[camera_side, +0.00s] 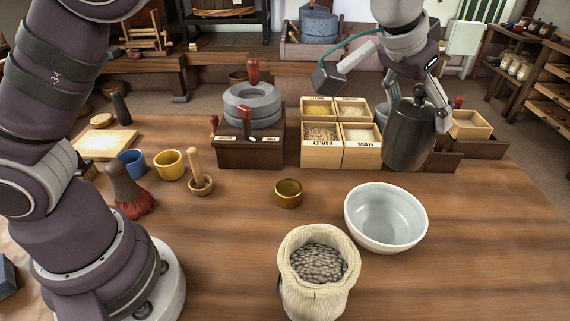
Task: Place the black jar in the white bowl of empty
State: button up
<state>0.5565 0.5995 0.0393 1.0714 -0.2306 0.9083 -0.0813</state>
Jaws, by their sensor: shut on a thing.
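The black jar (408,140) is a dark, rounded, upright vessel with a narrower top. My gripper (418,98) is shut on it near its top, with a finger showing on each side. The jar appears held above the table, behind the white bowl and slightly to its right in the picture. The white bowl (386,218) stands on the table at right of centre, and its visible inside is empty. The jar and the bowl are apart. The exact height of the jar is hard to tell.
A cloth sack of grey grain (318,285) stands left of the bowl, near the front. A small brass pot (288,194) is behind it. Wooden grain boxes (341,133) and a stone quern (252,105) stand at the back. Bare table lies right of the bowl.

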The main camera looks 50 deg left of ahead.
jog(key=f, duration=1.5)
jog(key=shift+s+d, duration=0.1)
jog(key=shift+d, duration=0.2)
jog(key=o, duration=1.2)
jog(key=shift+f, duration=0.1)
